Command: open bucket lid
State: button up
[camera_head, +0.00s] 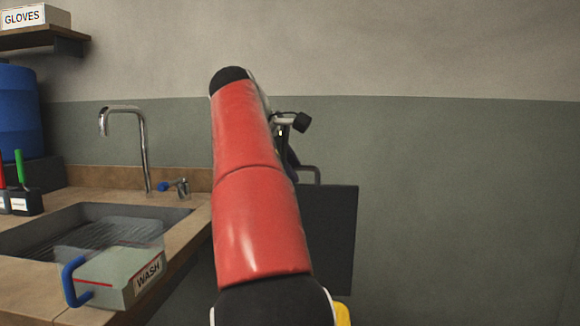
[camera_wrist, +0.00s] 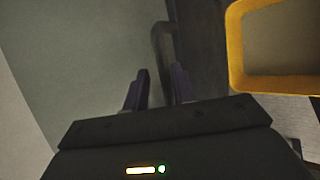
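A dark flat panel, which looks like the bucket lid (camera_head: 335,240), stands roughly upright right of my arm in the head view. A grey bar handle (camera_head: 312,169) shows at its top edge. In the wrist view, the handle (camera_wrist: 161,45) runs down toward the gap between my fingers, beside the dark lid (camera_wrist: 204,50). A yellow rim, apparently the bucket (camera_wrist: 236,55), is at upper right; a bit of yellow (camera_head: 343,314) shows low in the head view. My gripper (camera_wrist: 158,88) has its two fingers apart. I cannot tell whether they touch the handle. My arm hides much of the lid.
A counter with a sink (camera_head: 90,230) and tap (camera_head: 142,150) is at left. A blue drum (camera_head: 20,110) stands behind. The wall at right is bare.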

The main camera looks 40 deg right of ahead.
jog(key=shift+f, duration=0.25)
jog(key=v, duration=0.8)
jog(key=shift+r, duration=0.15)
dwell(0.4)
